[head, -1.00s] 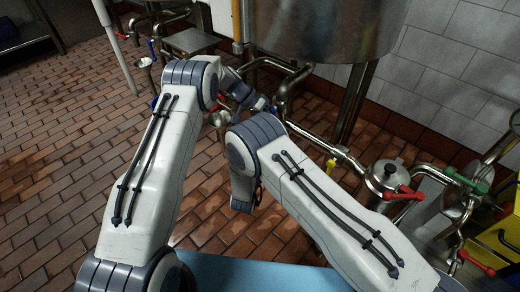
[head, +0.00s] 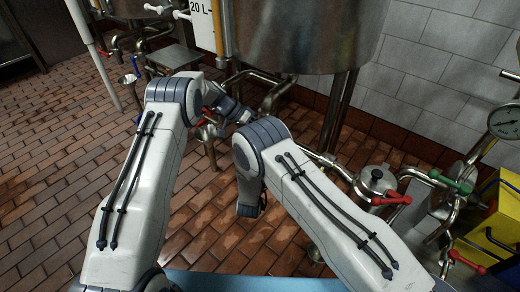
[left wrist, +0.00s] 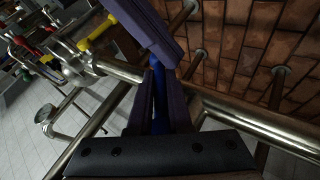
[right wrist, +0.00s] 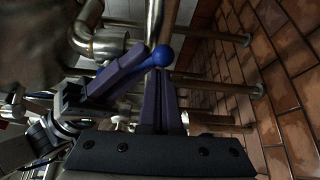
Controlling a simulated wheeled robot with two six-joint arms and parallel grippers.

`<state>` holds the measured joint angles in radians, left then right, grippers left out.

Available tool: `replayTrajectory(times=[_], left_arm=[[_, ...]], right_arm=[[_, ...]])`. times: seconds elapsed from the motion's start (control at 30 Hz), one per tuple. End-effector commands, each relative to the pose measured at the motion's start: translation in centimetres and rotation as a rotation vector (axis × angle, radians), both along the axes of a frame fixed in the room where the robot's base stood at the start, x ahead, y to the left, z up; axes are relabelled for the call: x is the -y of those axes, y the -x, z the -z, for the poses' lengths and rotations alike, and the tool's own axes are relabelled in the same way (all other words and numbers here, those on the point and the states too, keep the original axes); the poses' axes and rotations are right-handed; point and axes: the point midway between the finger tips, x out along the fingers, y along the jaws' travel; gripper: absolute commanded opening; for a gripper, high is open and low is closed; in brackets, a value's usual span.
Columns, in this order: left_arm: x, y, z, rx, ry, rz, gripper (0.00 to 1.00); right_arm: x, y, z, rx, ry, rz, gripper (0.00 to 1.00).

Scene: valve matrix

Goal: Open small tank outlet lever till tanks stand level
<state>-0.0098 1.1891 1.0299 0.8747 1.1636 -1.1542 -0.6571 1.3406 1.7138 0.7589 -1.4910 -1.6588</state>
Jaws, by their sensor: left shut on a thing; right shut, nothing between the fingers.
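In the left wrist view a blue lever (left wrist: 160,105) lies between the fingers of my left gripper (left wrist: 159,80), which is shut on it beside a metal pipe (left wrist: 235,112). In the right wrist view a blue ball end (right wrist: 162,55) shows at the tip of another purple finger pair, apparently my left gripper (right wrist: 118,76). My right gripper (right wrist: 163,78) is shut and empty, close below that ball. In the head view both gripper tips are hidden or too small to judge. A large steel tank (head: 300,35) stands behind the arms. Liquid levels cannot be seen.
At the right stand a lidded steel vessel (head: 375,182), a red lever (head: 390,199), a green lever (head: 452,182), a gauge (head: 504,121) and a yellow box (head: 490,240). Pipes and tank legs crowd the arms. The tiled floor (head: 60,175) at left is mostly open.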

Motion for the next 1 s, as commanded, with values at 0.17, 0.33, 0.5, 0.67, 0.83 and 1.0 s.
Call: replayTrajectory(times=[0.17, 0.33, 0.5, 0.67, 0.83, 1.0], left_arm=[[0.3, 0.5, 0.6, -0.013, -0.001, 0.009, 0.0], [0.2, 0.5, 0.6, -0.012, -0.004, 0.009, 0.0], [0.3, 0.4, 0.6, -0.01, -0.006, 0.009, 0.44], [0.1, 0.4, 0.6, -0.01, -0.005, 0.007, 0.47], [0.0, 0.2, 0.4, -0.006, -0.004, 0.003, 0.47], [-1.0, 0.0, -0.7, -0.002, -0.002, -0.001, 0.47]], right_arm=[[1.0, 0.5, -0.3, -0.028, 0.039, 0.002, 0.0], [1.3, 0.6, -0.3, -0.034, 0.049, 0.006, 0.0], [1.6, 0.6, -0.2, -0.035, 0.049, 0.011, 0.0], [1.4, 0.6, -0.2, -0.035, 0.049, 0.009, 0.0], [1.3, 0.6, -0.2, -0.035, 0.048, 0.007, 0.0], [1.2, 0.6, -0.3, -0.035, 0.048, 0.005, 0.0]])
